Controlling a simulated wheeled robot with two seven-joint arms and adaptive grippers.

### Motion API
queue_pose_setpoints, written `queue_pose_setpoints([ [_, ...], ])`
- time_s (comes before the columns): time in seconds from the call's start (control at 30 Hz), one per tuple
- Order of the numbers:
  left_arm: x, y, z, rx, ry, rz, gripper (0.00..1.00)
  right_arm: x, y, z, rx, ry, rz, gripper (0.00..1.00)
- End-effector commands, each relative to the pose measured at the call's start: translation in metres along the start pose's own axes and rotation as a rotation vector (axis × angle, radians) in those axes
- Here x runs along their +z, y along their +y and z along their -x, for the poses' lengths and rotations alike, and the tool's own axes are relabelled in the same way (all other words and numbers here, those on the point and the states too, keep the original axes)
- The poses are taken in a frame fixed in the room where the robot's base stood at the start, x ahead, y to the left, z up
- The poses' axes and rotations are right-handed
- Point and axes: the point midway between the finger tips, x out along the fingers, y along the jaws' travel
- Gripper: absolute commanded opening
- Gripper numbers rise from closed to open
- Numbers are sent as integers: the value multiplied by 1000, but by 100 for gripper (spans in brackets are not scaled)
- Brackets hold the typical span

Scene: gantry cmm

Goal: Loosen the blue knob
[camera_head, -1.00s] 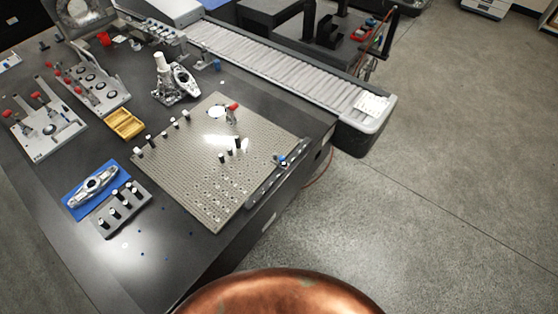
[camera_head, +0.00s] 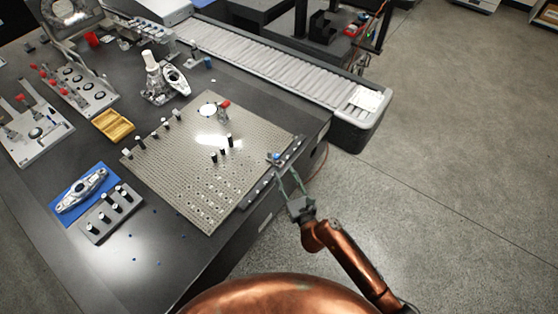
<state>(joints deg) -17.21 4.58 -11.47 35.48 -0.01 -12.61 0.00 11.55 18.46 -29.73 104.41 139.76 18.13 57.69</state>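The blue knob (camera_head: 276,157) is small and sits on a dark rail (camera_head: 262,180) along the right edge of the perforated plate. My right gripper (camera_head: 288,178) is just below and to the right of the knob, at the table's right edge. Its two thin fingers point up toward the knob and are spread apart, with nothing seen between them. At this size I cannot tell the exact gap to the knob, but the fingers do not close around it. My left gripper is not in view.
The perforated plate (camera_head: 165,185) carries several black posts and a red-handled clamp (camera_head: 223,108). A roller conveyor (camera_head: 285,65) runs behind the table. A yellow tray (camera_head: 113,126), a blue mat (camera_head: 68,208) with a metal part and a dark block with posts lie left. Floor at right is clear.

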Motion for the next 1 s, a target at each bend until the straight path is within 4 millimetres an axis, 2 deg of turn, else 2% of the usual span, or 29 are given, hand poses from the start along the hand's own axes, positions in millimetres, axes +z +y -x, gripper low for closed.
queue_pose_setpoints([
  [0.5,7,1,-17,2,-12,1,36,0,1,-69,1,0,-6,36],
  [0.87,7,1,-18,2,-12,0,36,1,1,-76,1,-1,-6,36],
  [1.0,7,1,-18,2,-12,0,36,1,0,-76,1,-1,-5,28],
])
